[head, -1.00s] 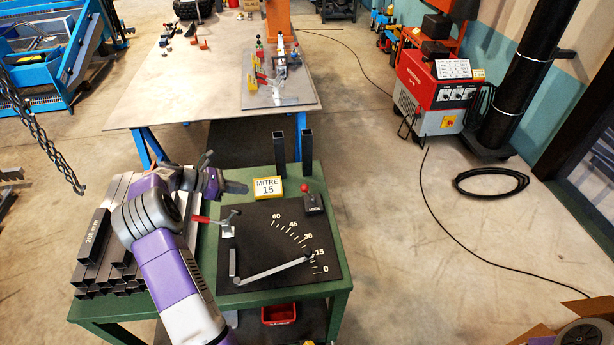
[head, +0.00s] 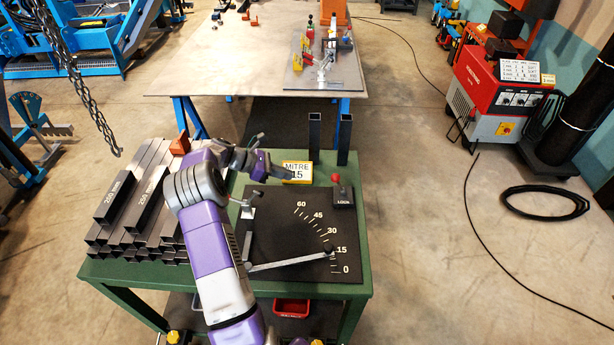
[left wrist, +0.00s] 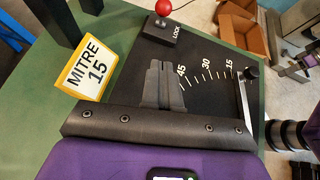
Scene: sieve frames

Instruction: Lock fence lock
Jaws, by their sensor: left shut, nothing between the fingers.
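The fence lock is a dark block marked LOCK (head: 343,197) with a red ball knob (head: 336,178) on a lever, at the back right of the black angle plate (head: 285,225). The grey fence bar (head: 290,263) lies across the plate, its knobbed end near the 15 mark. My left gripper (head: 289,175) is shut and empty, above the plate's back edge, left of the lock and apart from it. In the left wrist view its fingers (left wrist: 163,84) are together, and the red knob (left wrist: 163,8) is beyond them at the top. My right gripper is not in view.
A yellow-edged MITRE 15 sign (head: 297,172) stands behind the plate. Two dark upright tubes (head: 315,131) stand at the green table's (head: 330,290) back edge. Stacked square tubes (head: 150,220) fill its left side. A red bin (head: 291,308) is underneath.

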